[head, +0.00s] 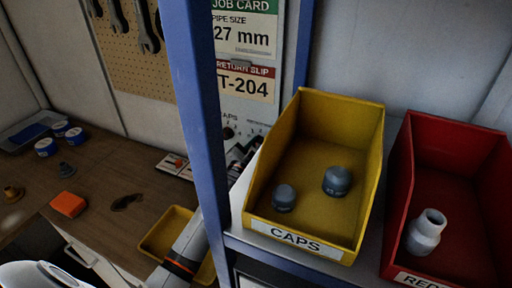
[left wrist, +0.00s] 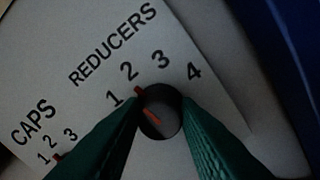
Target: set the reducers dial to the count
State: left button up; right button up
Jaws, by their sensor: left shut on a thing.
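The reducers dial (left wrist: 158,114) is a dark round knob with a red pointer line, on a pale panel marked REDUCERS 1 to 4. Its line slants up and left, roughly toward the 2. My left gripper (left wrist: 161,104) is shut on this dial, one green finger on each side. In the head view my left gripper (head: 238,156) is at the panel behind the blue post, partly hidden. The red bin (head: 397,170), its label cut off at "RED", shows one grey reducer (head: 427,232); its right part is out of frame. My right gripper is not in view.
A caps dial (left wrist: 58,157) sits lower left on the panel. The yellow CAPS bin (head: 352,110) holds two grey caps. A blue post (head: 190,100) stands beside the panel. A job card (head: 243,30) and a return slip (head: 246,83) hang above. A bench (head: 105,165) lies at left.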

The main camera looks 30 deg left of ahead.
pick_arm(q)
jog(key=n, duration=0.4)
jog(key=shift+p, duration=0.4)
jog(key=shift+n, duration=1.2)
jog(key=o, duration=1)
